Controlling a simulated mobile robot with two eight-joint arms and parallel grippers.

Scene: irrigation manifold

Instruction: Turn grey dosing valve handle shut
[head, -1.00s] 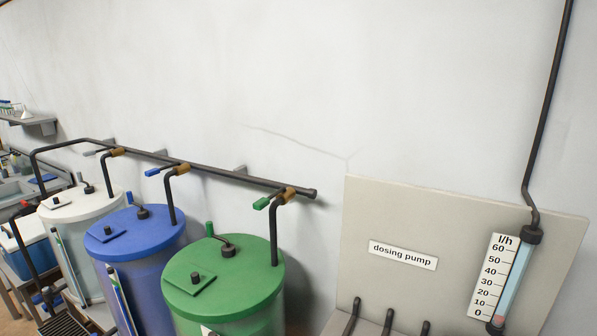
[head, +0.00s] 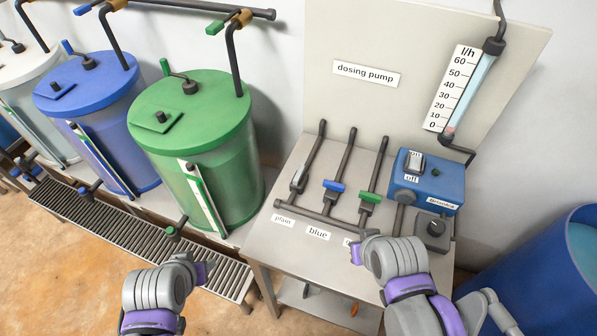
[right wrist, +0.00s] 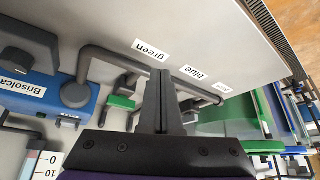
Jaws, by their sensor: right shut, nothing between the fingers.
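The grey dosing valve handle (head: 298,178) is on the leftmost of three small pipes on the dosing bench, behind the "plain" label. It appears to lie along its pipe, while the blue handle (head: 334,186) and green handle (head: 369,197) lie across theirs. My right gripper (head: 357,252) is at the bench's front edge by the partly covered green label, right of and nearer than the grey handle. In the right wrist view its fingers (right wrist: 162,98) are shut and empty; I cannot make out the grey handle there. My left gripper (head: 206,271) is low in front of the grating; its jaws are unclear.
A blue pump box (head: 428,183) and a dark knob box (head: 433,230) stand on the bench's right. A flow gauge (head: 470,90) is on the backboard (head: 400,35). Green tank (head: 205,130) stands left of the bench, blue barrel (head: 545,265) right.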

